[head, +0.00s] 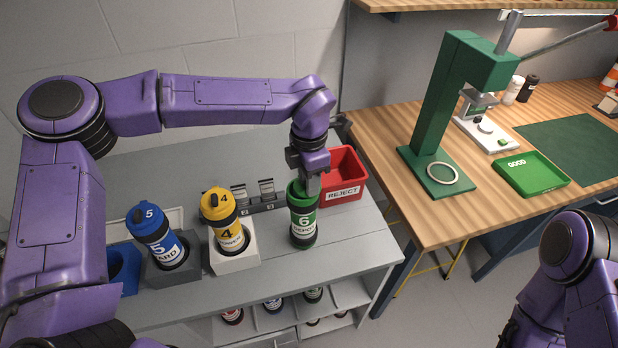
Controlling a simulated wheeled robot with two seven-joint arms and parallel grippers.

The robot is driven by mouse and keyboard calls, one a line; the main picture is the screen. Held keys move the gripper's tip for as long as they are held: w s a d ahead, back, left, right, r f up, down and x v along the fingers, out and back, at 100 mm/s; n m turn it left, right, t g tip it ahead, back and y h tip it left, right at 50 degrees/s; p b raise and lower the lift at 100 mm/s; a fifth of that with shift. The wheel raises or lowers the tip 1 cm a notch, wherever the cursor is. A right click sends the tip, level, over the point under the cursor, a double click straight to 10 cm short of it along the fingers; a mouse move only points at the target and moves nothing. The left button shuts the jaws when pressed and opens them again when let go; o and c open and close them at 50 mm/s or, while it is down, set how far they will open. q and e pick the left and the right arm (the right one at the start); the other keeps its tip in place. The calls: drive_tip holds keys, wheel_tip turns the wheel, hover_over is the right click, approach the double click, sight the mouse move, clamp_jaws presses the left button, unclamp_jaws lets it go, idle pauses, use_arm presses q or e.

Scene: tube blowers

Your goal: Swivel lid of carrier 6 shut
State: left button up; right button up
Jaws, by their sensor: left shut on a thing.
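Carrier 6 (303,229) is a green and black cylinder with a white label. It stands upright on the grey bench, at the right of the row of carriers. My left gripper (306,183) comes down from above and is shut at the top of carrier 6, on its lid. The gripper hides most of the lid, so I cannot tell how far the lid is turned. My right arm shows at the lower right edge, but its gripper is out of view.
Yellow carrier 4 (229,235) and blue carrier 5 (165,250) stand in holders to the left. A red REJECT bin (343,189) is close behind carrier 6 on the right. A wooden bench (400,127) holds a green press (437,110) and a green GOOD tray (531,175).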

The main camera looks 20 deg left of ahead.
use_arm(q)
drive_tip(key=o, duration=1.1)
drive_tip(key=shift+c, duration=0.2)
drive_tip(key=shift+r, duration=0.25)
wheel_tip(320, 180, up, 10)
drive_tip(key=b, duration=0.2)
drive_tip(key=shift+b, duration=0.4)
